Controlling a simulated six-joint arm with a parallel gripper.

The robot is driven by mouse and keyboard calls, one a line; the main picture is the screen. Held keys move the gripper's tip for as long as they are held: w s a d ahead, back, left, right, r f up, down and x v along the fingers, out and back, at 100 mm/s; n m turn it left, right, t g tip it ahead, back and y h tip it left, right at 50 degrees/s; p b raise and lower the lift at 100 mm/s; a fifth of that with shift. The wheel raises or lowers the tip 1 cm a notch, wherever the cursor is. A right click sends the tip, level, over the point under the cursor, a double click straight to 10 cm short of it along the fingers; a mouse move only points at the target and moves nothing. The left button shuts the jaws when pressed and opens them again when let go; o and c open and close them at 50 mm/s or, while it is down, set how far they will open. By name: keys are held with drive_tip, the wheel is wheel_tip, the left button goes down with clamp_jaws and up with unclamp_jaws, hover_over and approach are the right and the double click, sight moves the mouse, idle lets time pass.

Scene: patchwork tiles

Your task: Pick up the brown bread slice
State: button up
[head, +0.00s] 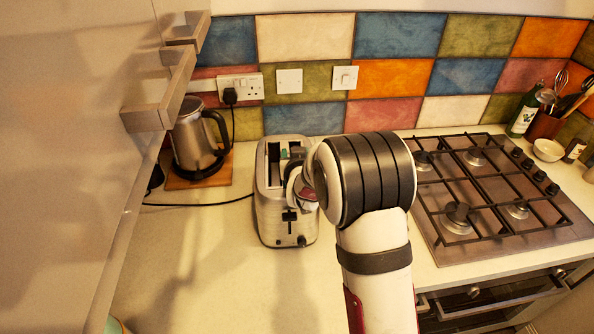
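The silver toaster (270,222) stands upright on the worktop, its slots facing up and its lever on the front. My gripper (291,163) is over the toaster's slots, at the right side of its top, mostly hidden behind my own wrist. I cannot see whether its fingers are open or shut, or whether they touch anything. No brown bread slice can be made out. Part of the slots is hidden by my gripper and arm, and a small dark and greenish patch shows there.
A metal kettle (194,142) on a wooden board (186,183) stands left of the toaster. A gas hob (480,241) lies to the right. Cupboard handles (163,92) jut out at the left. The worktop (200,270) in front of the toaster is clear.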

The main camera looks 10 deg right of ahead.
drive_tip(key=shift+w, duration=0.1)
drive_tip(key=c, duration=0.8)
drive_tip(key=shift+c, duration=0.2)
